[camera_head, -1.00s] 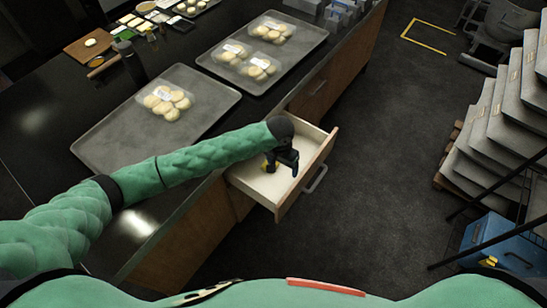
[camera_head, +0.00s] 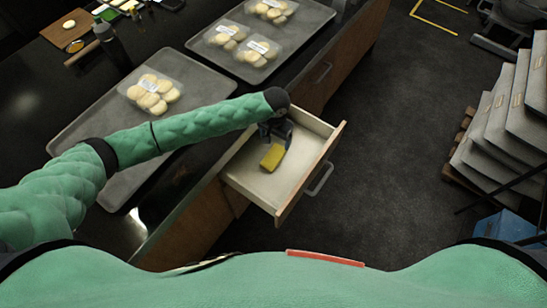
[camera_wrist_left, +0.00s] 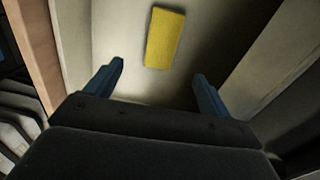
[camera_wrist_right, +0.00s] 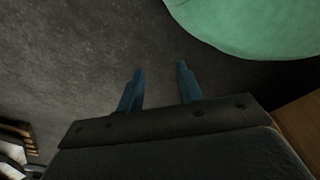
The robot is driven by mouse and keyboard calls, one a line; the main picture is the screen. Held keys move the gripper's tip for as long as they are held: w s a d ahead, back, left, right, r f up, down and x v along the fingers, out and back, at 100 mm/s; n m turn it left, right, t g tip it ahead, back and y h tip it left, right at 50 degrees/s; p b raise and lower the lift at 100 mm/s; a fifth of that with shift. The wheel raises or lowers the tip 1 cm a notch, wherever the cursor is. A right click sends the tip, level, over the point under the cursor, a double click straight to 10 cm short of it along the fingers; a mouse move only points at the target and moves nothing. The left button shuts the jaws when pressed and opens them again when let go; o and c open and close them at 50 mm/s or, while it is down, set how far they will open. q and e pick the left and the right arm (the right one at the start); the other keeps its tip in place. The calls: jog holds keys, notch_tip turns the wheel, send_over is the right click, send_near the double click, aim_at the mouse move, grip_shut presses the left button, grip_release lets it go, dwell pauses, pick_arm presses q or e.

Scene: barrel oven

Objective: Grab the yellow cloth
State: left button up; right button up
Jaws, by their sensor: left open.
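The yellow cloth (camera_head: 272,157) is a small flat rectangle lying on the floor of the open drawer (camera_head: 245,176). It also shows in the left wrist view (camera_wrist_left: 165,38), beyond and between my fingertips. My left gripper (camera_head: 281,136) is over the drawer, close to the cloth's far end in the head view. In the left wrist view its blue fingers (camera_wrist_left: 158,78) are spread apart with nothing between them. My right gripper (camera_wrist_right: 160,70) shows only in its own wrist view, its fingers apart and empty above the dark floor.
The drawer's walls and wooden front (camera_head: 312,172) with its handle surround the cloth. Trays (camera_head: 140,125) with packs of round pale dough pieces (camera_head: 154,94) stand on the dark counter. Stacked grey boxes (camera_head: 525,100) stand at the right. The dark floor between is clear.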

aim_at(275, 148)
pick_arm(q)
notch_tip(275, 148, down, 4)
jog(key=b, duration=0.3)
jog(key=shift+s+f+b, duration=0.1)
jog(key=shift+b, duration=0.2)
jog(key=shift+f, duration=0.2)
pick_arm(e)
jog(key=w+a+r, duration=0.2)
jog(key=w+r, duration=0.3)
jog(key=w, duration=0.2)
pick_arm(q)
notch_tip(275, 148, down, 2)
jog(key=shift+p, duration=0.45)
jog(key=f, duration=0.1)
jog(key=f+p, duration=0.2)
jog(key=f, duration=0.1)
jog(key=shift+w+a, duration=0.1)
jog(key=shift+w, duration=0.15)
jog(key=shift+f+p, duration=0.3)
jog(key=shift+f, duration=0.45)
pick_arm(e)
jog(key=s+d+f, duration=0.2)
jog(key=s+f, duration=0.1)
jog(key=f, duration=0.2)
jog(key=shift+s+d+f+t, duration=0.3)
jog(key=shift+s+d, duration=0.05)
jog(key=shift+s, duration=0.05)
